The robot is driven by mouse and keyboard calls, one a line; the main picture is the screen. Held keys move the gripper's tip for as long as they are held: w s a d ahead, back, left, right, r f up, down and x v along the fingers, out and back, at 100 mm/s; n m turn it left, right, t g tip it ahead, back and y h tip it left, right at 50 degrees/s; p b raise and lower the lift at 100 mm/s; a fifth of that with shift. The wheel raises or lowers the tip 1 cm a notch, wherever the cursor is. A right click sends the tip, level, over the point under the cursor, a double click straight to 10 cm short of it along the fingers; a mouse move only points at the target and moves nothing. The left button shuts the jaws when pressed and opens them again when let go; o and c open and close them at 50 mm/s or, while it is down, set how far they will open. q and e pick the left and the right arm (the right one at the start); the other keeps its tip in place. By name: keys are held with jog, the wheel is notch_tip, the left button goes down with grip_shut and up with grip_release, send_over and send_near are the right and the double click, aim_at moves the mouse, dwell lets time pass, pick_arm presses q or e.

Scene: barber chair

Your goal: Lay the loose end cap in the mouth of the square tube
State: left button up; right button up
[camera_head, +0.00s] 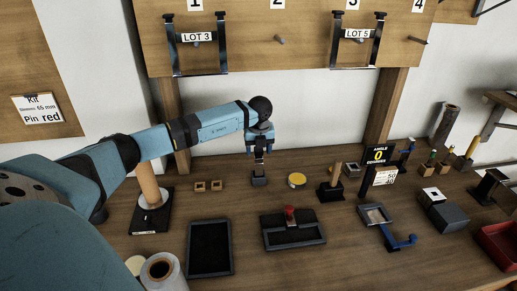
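My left gripper (260,157) points straight down at the back middle of the bench. Directly under its fingertips is a small dark block (259,179), which may be the loose end cap. The tips meet or nearly meet its top, and I cannot tell whether they grip it. A dark square-section piece (447,217) with a pale square face lies at the right and may be the square tube. Another dark hollow piece (489,187) stands further right, so I cannot tell which is the tube. My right gripper is not in view.
Right of my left gripper are a yellow-topped round tin (297,180), a dark stand with a wooden peg (331,188) and an angle display (377,156). In front lie a black tray (209,248) and a red-knobbed fixture (291,230). A red bin (496,247) sits at the right edge.

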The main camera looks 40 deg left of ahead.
pick_arm(q)
jog(key=shift+r, duration=0.15)
notch_tip(320, 180, up, 12)
jog(key=s+d, duration=0.1)
jog(key=shift+d, duration=0.2)
jog(key=shift+f, duration=0.25)
dwell(0.6)
